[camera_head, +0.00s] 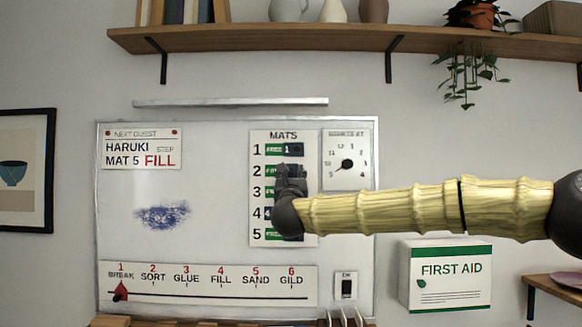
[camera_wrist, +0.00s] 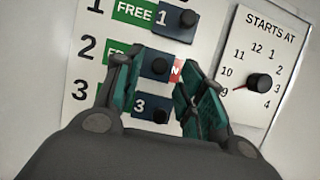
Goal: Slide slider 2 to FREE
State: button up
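The white MATS panel (camera_head: 257,190) has numbered rows of sliders. Slider 2 (camera_wrist: 158,66) is a dark plate with a round black knob, seen in the wrist view in row 2. Part of a green FREE label (camera_wrist: 118,50) shows at its left, and a strip of red label (camera_wrist: 177,71) shows at its right. My gripper (camera_wrist: 160,64) is open, with its green-lined fingers on either side of the knob. I see gaps between the fingers and the knob; contact cannot be told. In the head view my gripper (camera_head: 289,172) hides slider 2.
Slider 1 (camera_wrist: 187,18) sits right, with FREE showing at its left. Slider 3 (camera_wrist: 160,116) is just below, between my fingers' lower parts. The STARTS AT dial (camera_wrist: 258,82) is to the right. A FIRST AID box (camera_head: 450,272) hangs below my arm.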

aim_at(291, 171)
jog(key=shift+r+p+x, duration=0.2)
jog(key=shift+p+x, duration=0.2)
jog(key=shift+x, duration=0.6)
jog(key=shift+w+r, duration=0.1)
jog(key=shift+w, duration=0.4)
grip_shut()
